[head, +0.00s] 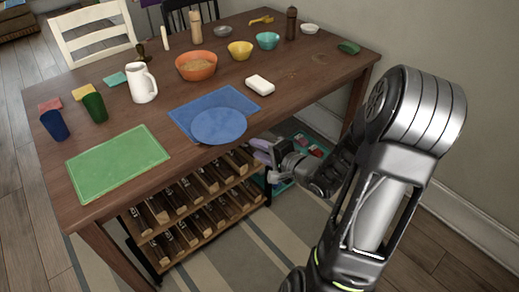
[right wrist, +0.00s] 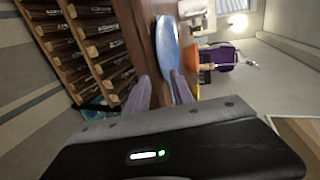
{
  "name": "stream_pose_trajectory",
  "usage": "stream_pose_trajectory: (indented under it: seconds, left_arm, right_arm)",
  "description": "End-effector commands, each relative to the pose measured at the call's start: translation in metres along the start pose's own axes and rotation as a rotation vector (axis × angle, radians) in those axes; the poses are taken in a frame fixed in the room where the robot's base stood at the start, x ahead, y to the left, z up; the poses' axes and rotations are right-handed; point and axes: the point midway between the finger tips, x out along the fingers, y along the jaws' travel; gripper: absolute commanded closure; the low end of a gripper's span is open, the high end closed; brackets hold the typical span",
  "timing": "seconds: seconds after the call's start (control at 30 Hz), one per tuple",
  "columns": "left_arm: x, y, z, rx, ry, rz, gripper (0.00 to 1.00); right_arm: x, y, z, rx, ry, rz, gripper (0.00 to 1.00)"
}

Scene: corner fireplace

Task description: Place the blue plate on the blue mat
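The blue plate (head: 218,126) lies at the front edge of the wooden table, overlapping the front part of the blue mat (head: 190,112). Its near rim reaches the table edge. My right gripper (head: 262,150) is just off that edge, to the right of the plate and low beside the tabletop. In the right wrist view its two fingers (right wrist: 160,88) are apart, with the plate (right wrist: 167,45) ahead; the plate's near end shows by the right finger. Whether they touch, I cannot tell. My left gripper is not in view.
A green mat (head: 117,162), a white jug (head: 140,82), an orange bowl (head: 196,66) and a white block (head: 260,85) are around the blue mat. A bottle rack (head: 190,215) stands under the table. The tabletop right of the plate is clear.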

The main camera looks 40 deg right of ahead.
Motion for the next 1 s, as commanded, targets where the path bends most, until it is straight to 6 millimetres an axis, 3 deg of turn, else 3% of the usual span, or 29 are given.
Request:
stream_pose_trajectory:
  seconds: [0.37,0.47,0.57,0.67,0.77,0.87,0.9,1.0]
  left_arm:
    - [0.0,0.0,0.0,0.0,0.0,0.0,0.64]
    - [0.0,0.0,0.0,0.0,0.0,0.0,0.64]
    - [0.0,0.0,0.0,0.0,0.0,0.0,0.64]
    - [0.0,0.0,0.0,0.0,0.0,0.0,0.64]
    - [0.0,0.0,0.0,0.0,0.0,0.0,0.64]
    - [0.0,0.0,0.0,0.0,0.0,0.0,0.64]
    - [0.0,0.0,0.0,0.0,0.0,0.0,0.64]
    - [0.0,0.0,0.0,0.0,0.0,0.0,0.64]
  right_arm:
    - [0.001,0.001,0.001,-0.003,-0.002,0.003,0.71]
    - [0.009,0.01,0.011,-0.025,-0.014,0.025,0.71]
    - [0.027,0.035,0.036,-0.089,-0.047,0.086,0.71]
    - [0.049,0.079,0.085,-0.207,-0.124,0.195,0.71]
    - [0.058,0.139,0.152,-0.379,-0.26,0.339,0.71]
    - [0.043,0.202,0.225,-0.58,-0.454,0.478,0.71]
    - [0.031,0.226,0.251,-0.66,-0.542,0.525,0.71]
    - [-0.009,0.276,0.304,-0.836,-0.757,0.615,0.71]
